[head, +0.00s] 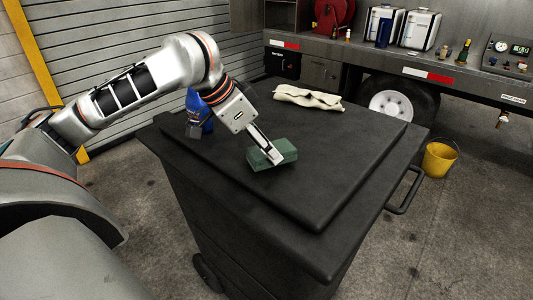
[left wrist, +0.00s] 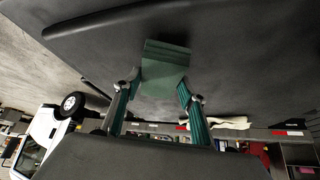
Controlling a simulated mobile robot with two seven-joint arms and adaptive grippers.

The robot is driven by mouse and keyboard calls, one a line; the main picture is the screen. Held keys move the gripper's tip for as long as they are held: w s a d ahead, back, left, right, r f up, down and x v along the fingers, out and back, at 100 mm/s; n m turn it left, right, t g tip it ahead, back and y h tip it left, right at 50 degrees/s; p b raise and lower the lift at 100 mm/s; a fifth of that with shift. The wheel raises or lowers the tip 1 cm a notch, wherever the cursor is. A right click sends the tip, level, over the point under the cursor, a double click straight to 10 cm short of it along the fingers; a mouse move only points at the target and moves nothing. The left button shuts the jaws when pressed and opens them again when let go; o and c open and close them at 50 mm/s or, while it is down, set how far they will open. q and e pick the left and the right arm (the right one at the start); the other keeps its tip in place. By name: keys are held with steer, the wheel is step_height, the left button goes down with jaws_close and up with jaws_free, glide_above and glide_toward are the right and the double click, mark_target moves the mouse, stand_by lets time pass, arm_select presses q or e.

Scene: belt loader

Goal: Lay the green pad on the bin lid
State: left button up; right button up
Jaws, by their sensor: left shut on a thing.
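The green pad (head: 286,148) is a small block at the left middle of the black bin lid (head: 340,160). My left gripper (head: 272,155) comes down from the upper left and is shut on the pad. In the left wrist view the pad (left wrist: 165,68) sits between the two fingers of the gripper (left wrist: 160,95), with the dark lid (left wrist: 245,60) beyond it. The pad is at or just above the lid; I cannot tell whether it touches. My right gripper is not in view.
A blue bottle (head: 198,110) stands on the lid's left edge, close to my left wrist. A crumpled cream cloth (head: 308,97) lies at the lid's back. The lid's middle and right are clear. A yellow bucket (head: 439,160) stands on the floor to the right.

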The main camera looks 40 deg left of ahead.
arm_select(q)
steer(key=shift+f, duration=0.65)
steer(key=shift+r, duration=0.15)
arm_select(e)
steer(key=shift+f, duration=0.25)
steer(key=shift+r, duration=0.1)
arm_select(q)
steer(key=o, duration=1.1)
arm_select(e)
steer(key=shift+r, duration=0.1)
